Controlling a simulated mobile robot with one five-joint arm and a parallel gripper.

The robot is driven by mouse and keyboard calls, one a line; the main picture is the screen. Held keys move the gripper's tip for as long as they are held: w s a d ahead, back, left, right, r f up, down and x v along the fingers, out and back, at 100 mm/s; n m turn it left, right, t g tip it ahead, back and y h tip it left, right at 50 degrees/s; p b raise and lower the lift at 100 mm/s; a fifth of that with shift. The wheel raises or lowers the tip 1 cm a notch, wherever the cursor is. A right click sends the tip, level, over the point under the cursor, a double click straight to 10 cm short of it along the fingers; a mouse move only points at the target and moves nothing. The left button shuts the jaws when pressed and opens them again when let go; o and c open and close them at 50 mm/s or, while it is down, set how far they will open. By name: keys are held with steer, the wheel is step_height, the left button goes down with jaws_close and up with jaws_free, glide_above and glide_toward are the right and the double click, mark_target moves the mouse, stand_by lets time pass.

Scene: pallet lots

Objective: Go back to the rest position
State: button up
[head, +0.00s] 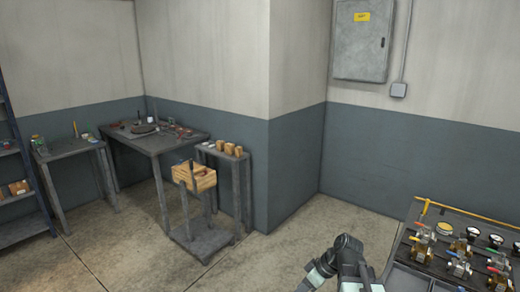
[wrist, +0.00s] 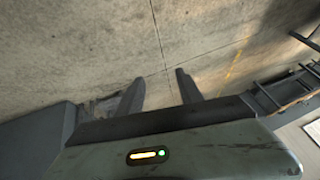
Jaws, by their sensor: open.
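My gripper (wrist: 160,78) shows in the wrist view with its two dark fingers apart and nothing between them. Bare concrete floor (wrist: 90,40) lies beyond the fingertips, with a dark joint line running through it. In the head view, part of my arm shows at the bottom, right of the middle, over the floor. The fingers cannot be made out there.
A panel with valves and gauges (head: 400,272) stands at the lower right, close to my arm. A wooden crate (head: 208,180) sits on a stand by grey workbenches (head: 160,144) at the left. A shelf (head: 22,226) is at the far left. The middle floor (head: 270,255) is clear.

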steer(key=s+a+f+m+g+h, duration=0.1)
steer(key=s+a+f+m+h, duration=0.1)
steer(key=s+a+h, duration=0.1)
steer(key=s+d+f+m+h, duration=0.1)
steer(key=d+m+h, duration=0.2)
steer(key=d+m, duration=0.3)
steer(key=shift+s+f+m, duration=0.15)
steer(key=shift+s+m, duration=0.1)
steer(key=shift+m, duration=0.85)
